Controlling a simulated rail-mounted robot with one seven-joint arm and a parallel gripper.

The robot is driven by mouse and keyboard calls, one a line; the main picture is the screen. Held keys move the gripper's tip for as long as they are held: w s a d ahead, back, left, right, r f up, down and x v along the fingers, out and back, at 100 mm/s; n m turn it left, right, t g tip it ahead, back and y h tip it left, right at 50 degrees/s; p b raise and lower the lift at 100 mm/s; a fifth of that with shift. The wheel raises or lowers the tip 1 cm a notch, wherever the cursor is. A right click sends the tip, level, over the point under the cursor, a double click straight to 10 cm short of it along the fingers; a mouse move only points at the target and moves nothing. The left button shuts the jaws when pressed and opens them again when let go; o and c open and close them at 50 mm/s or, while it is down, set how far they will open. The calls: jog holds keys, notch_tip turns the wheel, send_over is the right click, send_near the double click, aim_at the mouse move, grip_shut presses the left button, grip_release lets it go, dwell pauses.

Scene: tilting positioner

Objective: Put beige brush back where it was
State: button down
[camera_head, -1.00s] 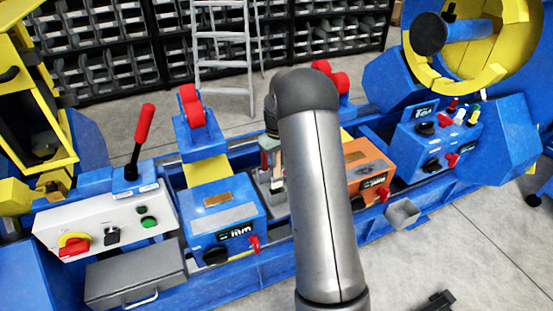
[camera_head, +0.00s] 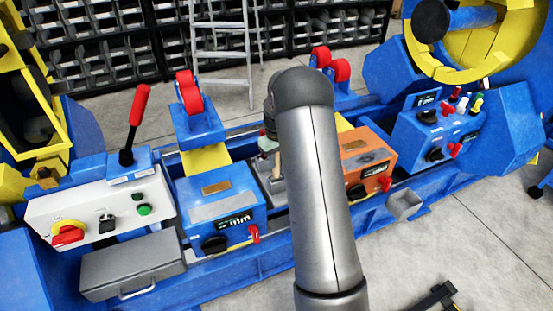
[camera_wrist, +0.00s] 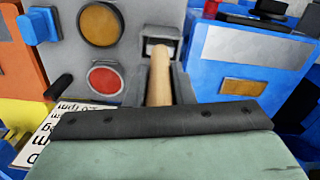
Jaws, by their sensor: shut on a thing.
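In the wrist view a beige, wood-coloured brush handle (camera_wrist: 159,82) stands between the grey fingers of my gripper (camera_wrist: 164,72), which is shut on it. The handle's far end is at a small grey holder (camera_wrist: 160,44) on the face of a grey box (camera_wrist: 125,55). I cannot tell whether the end is inside the holder or only in front of it. The brush's bristles are not seen. In the head view my arm hides most of the gripper; only its pale green part (camera_head: 268,143) shows beside the arm, over the grey box (camera_head: 271,182).
The grey box carries an amber button (camera_wrist: 101,24) and a red button (camera_wrist: 104,79). A blue box (camera_head: 220,210) and an orange box (camera_head: 364,160) flank it closely. A lettered white plate (camera_wrist: 62,125) lies low at left. Shelving and a ladder (camera_head: 222,50) stand behind.

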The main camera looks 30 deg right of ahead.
jog(key=shift+f+b, duration=0.45)
jog(key=shift+f, duration=0.2)
jog(key=c, duration=1.1)
grip_release()
jog(key=shift+c, duration=0.2)
jog(key=shift+r, duration=0.15)
notch_tip(320, 180, up, 16)
jog(key=s+a+r+p, duration=0.1)
jog(key=s+a+r, duration=0.4)
jog(key=s+a, duration=0.2)
jog(key=s+a+p, duration=0.1)
jog(key=s+a, duration=0.2)
jog(key=s, duration=0.5)
jog(key=s+a+f+m, duration=0.1)
jog(key=s+a, duration=0.3)
jog(key=s, duration=0.5)
jog(key=s+a+p, duration=0.1)
jog(key=s+a, duration=0.3)
jog(key=s, duration=0.5)
jog(key=shift+f+p, duration=0.3)
jog(key=shift+f, duration=0.1)
